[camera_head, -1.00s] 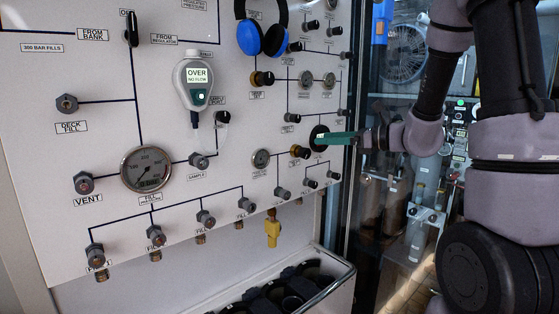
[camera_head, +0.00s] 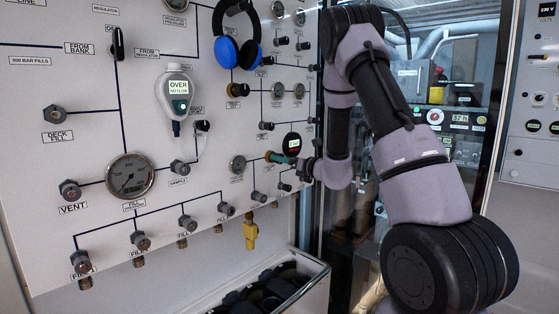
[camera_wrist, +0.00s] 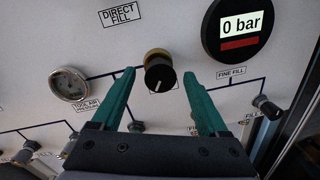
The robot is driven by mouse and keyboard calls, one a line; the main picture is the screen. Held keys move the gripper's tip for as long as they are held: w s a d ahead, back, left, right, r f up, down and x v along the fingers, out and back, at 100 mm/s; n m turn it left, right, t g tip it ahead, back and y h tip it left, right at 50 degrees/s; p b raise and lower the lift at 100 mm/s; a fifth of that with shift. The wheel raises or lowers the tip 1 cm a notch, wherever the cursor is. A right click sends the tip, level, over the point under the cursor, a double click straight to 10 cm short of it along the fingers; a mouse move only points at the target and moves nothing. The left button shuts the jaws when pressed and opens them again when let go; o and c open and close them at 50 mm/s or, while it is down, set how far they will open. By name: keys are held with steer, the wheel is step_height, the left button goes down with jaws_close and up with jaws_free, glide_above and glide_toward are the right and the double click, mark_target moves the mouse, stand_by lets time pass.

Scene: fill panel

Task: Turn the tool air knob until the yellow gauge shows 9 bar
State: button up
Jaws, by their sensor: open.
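A black knob with a brass collar and a white pointer line (camera_wrist: 158,75) stands on the panel, in the wrist view between the tips of my gripper (camera_wrist: 161,72). My gripper is open, one green finger on each side of the knob with gaps visible; I cannot tell how far the tips reach along it. In the head view my gripper (camera_head: 283,159) is at the brass knob (camera_head: 270,156), partly covering it. A round black display (camera_wrist: 238,28) reads 0 bar above a red strip. A small dial labelled tool air pressure (camera_wrist: 68,84) is left of the knob. No clearly yellow gauge shows.
A small fitting (camera_wrist: 267,106) sticks out right of my gripper in the wrist view. Blue headphones (camera_head: 238,45) hang above. A glass door stands right of the panel.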

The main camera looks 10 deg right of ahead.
steer(key=shift+x, duration=1.05)
jaws_close()
steer(key=shift+n, duration=0.8)
jaws_free()
